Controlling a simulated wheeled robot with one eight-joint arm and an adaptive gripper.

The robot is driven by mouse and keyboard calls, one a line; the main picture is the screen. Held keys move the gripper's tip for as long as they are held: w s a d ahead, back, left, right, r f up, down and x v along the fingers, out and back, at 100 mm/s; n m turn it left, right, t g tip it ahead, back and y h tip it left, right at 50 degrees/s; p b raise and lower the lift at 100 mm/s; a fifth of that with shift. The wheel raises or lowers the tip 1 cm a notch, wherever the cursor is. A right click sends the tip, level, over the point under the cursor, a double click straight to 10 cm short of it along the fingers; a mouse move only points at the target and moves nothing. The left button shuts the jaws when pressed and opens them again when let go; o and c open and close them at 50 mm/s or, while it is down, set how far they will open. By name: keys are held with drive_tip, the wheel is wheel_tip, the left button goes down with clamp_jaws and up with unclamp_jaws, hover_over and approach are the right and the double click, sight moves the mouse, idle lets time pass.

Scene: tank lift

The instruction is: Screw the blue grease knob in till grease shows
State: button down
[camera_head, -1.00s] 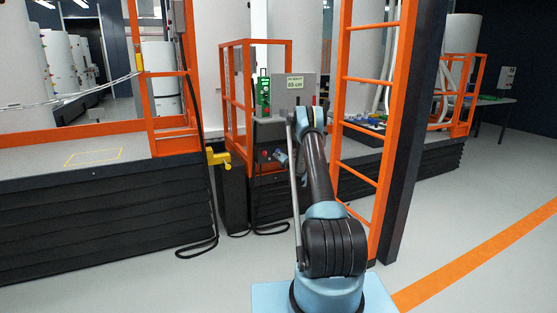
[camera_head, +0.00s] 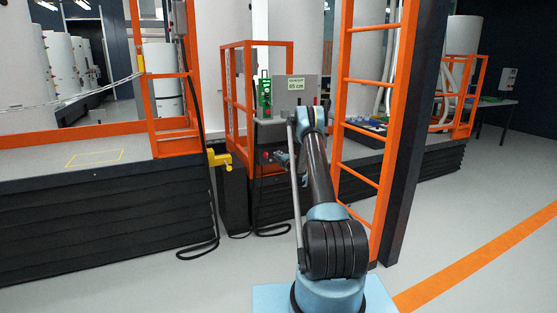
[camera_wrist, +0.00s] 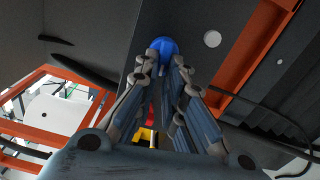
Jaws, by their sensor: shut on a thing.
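The blue grease knob (camera_wrist: 163,47) is a round blue cap on a dark grey panel, near the top middle of the wrist view. My gripper (camera_wrist: 160,68) reaches up to it, with its fingertips closed on the knob's sides. The fingers cover the knob's lower part. No grease can be made out around it. In the head view my gripper (camera_head: 281,157) is small, at the front of the dark column under the control box, and the knob cannot be made out there.
A yellow crank (camera_head: 219,158) juts out left of my gripper. An orange ladder (camera_head: 362,130) stands close to the right of my arm. A black cable (camera_head: 212,215) hangs to the floor. The floor at right is clear.

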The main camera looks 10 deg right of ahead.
drive_tip(key=shift+d, duration=0.2)
drive_tip(key=c, duration=1.7)
unclamp_jaws()
drive_tip(key=shift+w+f, duration=0.1)
drive_tip(key=shift+f, duration=0.05)
drive_tip(key=shift+a, duration=0.1)
drive_tip(key=v, duration=1.2)
